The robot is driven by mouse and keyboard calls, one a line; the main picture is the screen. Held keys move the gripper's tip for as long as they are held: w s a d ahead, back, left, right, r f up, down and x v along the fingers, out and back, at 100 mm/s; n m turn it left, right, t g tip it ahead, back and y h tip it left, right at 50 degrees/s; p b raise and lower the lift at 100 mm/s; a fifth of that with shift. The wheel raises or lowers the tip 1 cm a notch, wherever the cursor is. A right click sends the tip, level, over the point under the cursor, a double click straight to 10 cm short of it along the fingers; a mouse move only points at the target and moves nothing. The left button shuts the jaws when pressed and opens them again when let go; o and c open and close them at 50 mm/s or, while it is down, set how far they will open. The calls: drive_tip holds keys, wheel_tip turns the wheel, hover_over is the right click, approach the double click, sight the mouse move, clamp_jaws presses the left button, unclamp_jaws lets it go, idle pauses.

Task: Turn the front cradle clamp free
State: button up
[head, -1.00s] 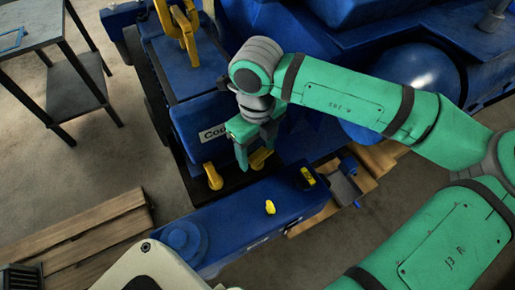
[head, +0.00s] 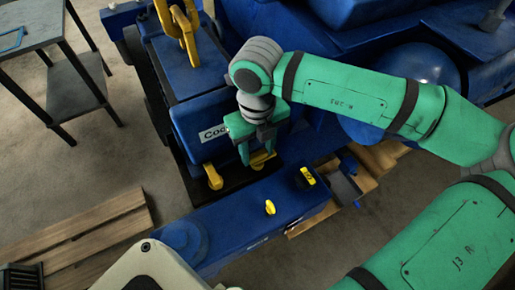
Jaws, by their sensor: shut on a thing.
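Two yellow clamp handles show at the foot of the blue block with the white "Coo…" label (head: 214,133). The left yellow clamp (head: 214,178) stands free of my gripper. The right yellow clamp (head: 263,160) is at my green gripper (head: 257,157), which points down with its fingers shut on it. The fingers partly hide this clamp. I cannot tell from the picture which of the two is the front one.
A blue beam (head: 235,222) in front carries two small yellow knobs (head: 270,207) (head: 306,177). A yellow hook (head: 180,25) hangs above the blue block. Wooden boards (head: 85,238) lie at the lower left, and a dark metal table (head: 35,28) stands upper left.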

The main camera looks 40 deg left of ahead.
sight(257, 153)
drive_tip(key=o, duration=1)
drive_tip(key=shift+o, duration=0.2)
wheel_tip(257, 153, up, 11)
idle(0.5)
